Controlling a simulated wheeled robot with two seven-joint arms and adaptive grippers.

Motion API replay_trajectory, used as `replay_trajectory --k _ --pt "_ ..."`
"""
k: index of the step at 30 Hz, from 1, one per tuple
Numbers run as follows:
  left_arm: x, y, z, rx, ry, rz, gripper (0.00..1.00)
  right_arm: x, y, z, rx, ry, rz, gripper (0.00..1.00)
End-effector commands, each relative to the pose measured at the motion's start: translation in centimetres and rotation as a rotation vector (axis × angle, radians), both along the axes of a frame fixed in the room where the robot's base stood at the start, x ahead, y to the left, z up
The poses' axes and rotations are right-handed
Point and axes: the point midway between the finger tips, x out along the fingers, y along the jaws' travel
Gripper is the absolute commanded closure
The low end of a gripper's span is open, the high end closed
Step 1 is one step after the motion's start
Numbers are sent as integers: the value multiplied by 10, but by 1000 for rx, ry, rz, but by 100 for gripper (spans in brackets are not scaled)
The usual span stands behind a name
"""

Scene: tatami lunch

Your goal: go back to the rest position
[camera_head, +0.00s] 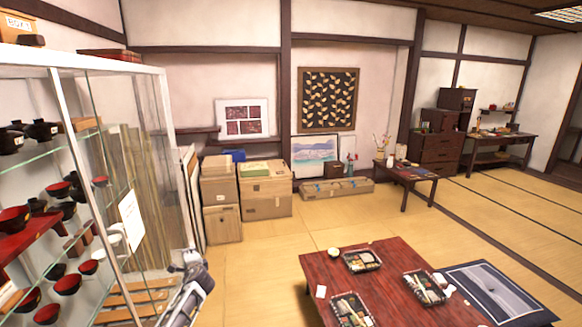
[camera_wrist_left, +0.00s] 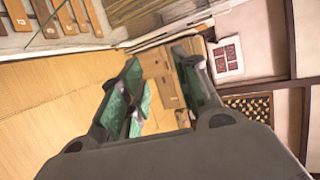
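My left gripper (camera_head: 184,262) shows at the lower left of the head view, raised in front of the glass cabinet's right side. In the left wrist view, the fingers of my left gripper (camera_wrist_left: 158,90) stand apart with green inner pads. Nothing is held between them; cardboard boxes (camera_wrist_left: 160,78) and tatami show in the background. My right gripper is in neither view.
The glass display cabinet (camera_head: 160,130) with red and black bowls stands close at left. A low red table (camera_head: 385,295) with several bento boxes is at the lower right. Cardboard boxes (camera_head: 265,195) stand by the back wall. Tatami floor (camera_head: 265,245) between is clear.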

Motion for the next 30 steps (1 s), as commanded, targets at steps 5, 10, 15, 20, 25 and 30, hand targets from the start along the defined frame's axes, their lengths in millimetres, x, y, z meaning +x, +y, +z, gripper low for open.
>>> replay_trajectory --k 5,10,15,20,25,30 --pt "5 -24 -49 -314 -68 -28 68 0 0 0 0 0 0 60" --pt "-7 -48 -109 -613 -96 -14 68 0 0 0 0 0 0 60" --pt "-39 -67 -178 -858 -87 41 68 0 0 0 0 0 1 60" --pt "-80 -78 -240 -1010 -56 110 68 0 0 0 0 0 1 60" --pt "-130 -87 -300 -1110 -8 183 68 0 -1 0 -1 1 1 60" --pt "-186 -93 -354 -1166 50 259 68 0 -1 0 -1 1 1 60"
